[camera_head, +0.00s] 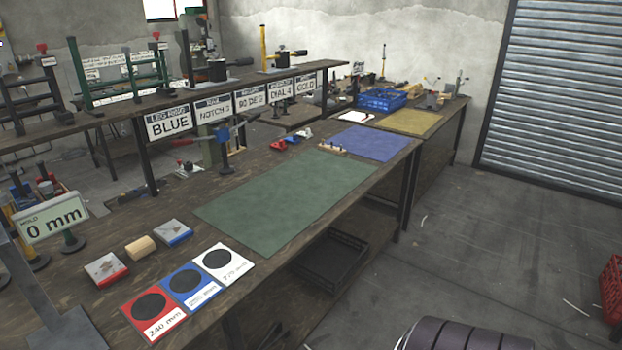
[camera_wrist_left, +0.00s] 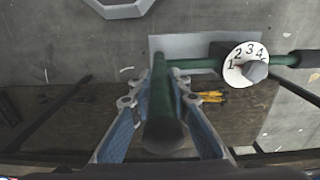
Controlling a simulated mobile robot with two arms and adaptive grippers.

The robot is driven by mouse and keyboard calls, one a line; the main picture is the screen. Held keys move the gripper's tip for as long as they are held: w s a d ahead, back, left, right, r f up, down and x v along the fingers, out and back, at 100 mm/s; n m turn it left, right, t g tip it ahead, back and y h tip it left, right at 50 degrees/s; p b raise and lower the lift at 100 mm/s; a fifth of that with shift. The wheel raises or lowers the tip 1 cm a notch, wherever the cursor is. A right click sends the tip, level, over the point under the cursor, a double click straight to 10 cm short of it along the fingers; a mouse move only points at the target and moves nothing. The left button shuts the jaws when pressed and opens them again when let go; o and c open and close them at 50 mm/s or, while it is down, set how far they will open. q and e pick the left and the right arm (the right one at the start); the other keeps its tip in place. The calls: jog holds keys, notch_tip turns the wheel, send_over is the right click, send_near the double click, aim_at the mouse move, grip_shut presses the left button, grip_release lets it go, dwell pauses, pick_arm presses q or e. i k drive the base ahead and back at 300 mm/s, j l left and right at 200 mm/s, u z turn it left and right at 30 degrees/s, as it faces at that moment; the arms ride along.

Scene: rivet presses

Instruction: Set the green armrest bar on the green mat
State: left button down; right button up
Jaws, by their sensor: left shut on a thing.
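In the left wrist view my left gripper (camera_wrist_left: 160,101) is shut on the green armrest bar (camera_wrist_left: 162,125), with its blue fingers on both sides. The near end of the bar is a rounded cap close to the camera. Its far end lies over a grey plate, where a thinner green rod runs right to a dial (camera_wrist_left: 246,65) marked 1 to 4. I cannot tell whether the bar is joined to these. The green mat (camera_head: 290,200) lies flat and bare on the long bench in the head view. Neither gripper shows in the head view.
Red, blue and white cards (camera_head: 188,284), small blocks (camera_head: 140,247) and a "0 mm" gauge (camera_head: 52,220) are left of the mat. A blue mat (camera_head: 372,143) lies beyond it. A rear shelf bears signs, presses and a green rack (camera_head: 120,72). Floor to the right is mostly clear.

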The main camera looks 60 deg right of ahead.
aim_at(279, 198)
jog(key=l, duration=1.95)
jog(key=i+l, duration=0.1)
jog(key=l, duration=1.85)
jog(key=z, duration=0.05)
